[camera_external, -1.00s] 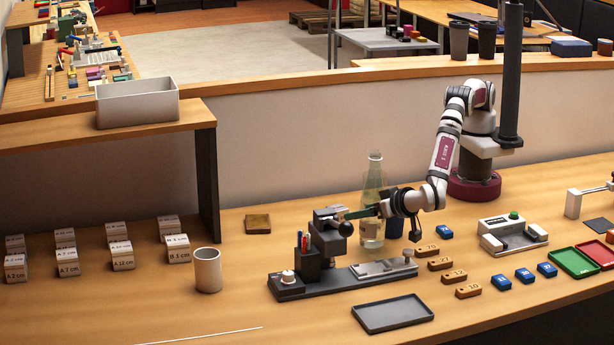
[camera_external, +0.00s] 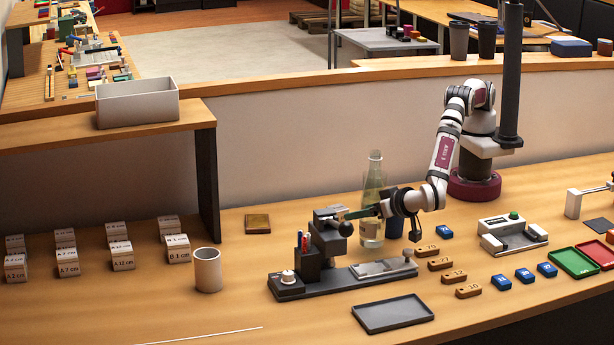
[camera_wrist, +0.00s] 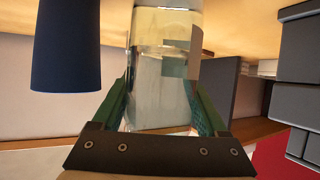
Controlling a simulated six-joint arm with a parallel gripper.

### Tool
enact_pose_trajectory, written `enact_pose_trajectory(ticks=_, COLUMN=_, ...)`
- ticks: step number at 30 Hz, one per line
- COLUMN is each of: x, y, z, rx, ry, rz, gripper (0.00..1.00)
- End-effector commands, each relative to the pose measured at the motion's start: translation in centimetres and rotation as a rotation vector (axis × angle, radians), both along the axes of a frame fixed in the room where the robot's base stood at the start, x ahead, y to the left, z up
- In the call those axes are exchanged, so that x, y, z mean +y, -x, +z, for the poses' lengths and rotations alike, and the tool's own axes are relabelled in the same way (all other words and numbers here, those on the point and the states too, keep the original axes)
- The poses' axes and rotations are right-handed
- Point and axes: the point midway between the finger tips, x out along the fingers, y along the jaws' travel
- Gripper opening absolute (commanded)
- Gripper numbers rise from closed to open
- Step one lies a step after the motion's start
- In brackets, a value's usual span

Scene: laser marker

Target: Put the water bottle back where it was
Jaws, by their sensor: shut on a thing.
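The clear, pale-green water bottle (camera_external: 371,229) stands upright on the table behind the grey laser marker (camera_external: 328,243). My gripper (camera_external: 364,212) reaches it from the right, with green fingers around its middle. In the wrist view the bottle (camera_wrist: 163,75) fills the space between the two fingers, and my gripper (camera_wrist: 163,110) is shut on it. A pale label shows on its right side there. Whether the bottle's base touches the table is hard to tell, as the marker and gripper partly hide it.
A small brown square block (camera_external: 257,223) lies left of the marker. Numbered blocks (camera_external: 440,264) lie to the right. A black tray (camera_external: 392,314) lies in front.

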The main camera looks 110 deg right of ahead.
Motion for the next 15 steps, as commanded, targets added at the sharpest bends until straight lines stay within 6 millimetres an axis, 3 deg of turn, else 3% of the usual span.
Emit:
enact_pose_trajectory(ticks=8, x=-2.4, y=-2.6, z=1.7, rx=-0.002, ry=0.000, rz=0.034, gripper=0.00)
enact_pose_trajectory(ticks=15, x=-7.4, y=-7.3, z=4.9, rx=0.000, ry=0.003, rz=0.141, gripper=0.00)
